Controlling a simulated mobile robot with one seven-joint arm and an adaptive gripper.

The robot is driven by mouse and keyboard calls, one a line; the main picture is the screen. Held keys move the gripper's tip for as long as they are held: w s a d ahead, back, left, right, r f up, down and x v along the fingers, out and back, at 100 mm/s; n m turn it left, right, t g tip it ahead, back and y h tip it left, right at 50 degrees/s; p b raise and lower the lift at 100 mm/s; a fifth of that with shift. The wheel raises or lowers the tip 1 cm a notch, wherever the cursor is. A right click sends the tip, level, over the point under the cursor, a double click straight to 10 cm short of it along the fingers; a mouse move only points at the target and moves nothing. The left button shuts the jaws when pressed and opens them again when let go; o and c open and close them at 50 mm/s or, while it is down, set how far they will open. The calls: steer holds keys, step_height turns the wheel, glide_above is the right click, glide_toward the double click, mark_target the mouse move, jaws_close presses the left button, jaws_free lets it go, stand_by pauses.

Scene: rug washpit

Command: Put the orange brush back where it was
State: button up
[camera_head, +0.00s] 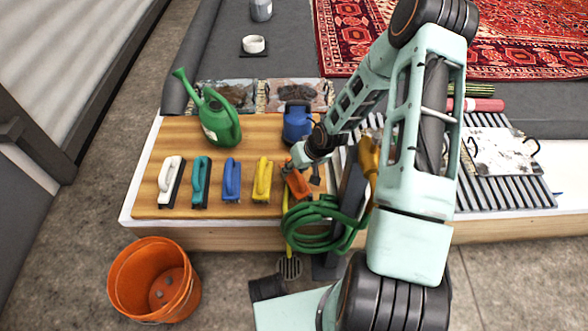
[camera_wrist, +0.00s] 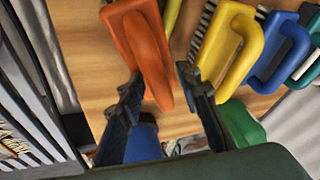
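The orange brush (camera_head: 297,186) is at the right end of a row of brushes on the wooden board (camera_head: 225,140), right of the yellow brush (camera_head: 263,180). My gripper (camera_head: 302,172) is over its far end. In the wrist view, the orange brush (camera_wrist: 148,50) reaches between the two fingers of my gripper (camera_wrist: 158,75). The fingers are apart, with a clear gap between the right finger and the brush handle. The left finger overlaps the brush's edge; I cannot tell if they touch. I cannot tell whether the brush lies flat on the board.
White (camera_head: 171,182), teal (camera_head: 201,182) and blue (camera_head: 231,180) brushes stand left of the yellow one. A green watering can (camera_head: 218,118) and a blue object (camera_head: 297,122) are behind. A coiled green hose (camera_head: 315,225) hangs in front. An orange bucket (camera_head: 153,280) stands on the floor.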

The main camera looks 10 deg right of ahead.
steer(key=p+v, duration=0.4)
steer(key=v, duration=0.8)
steer(key=shift+p, duration=0.4)
steer(key=shift+r, duration=0.1)
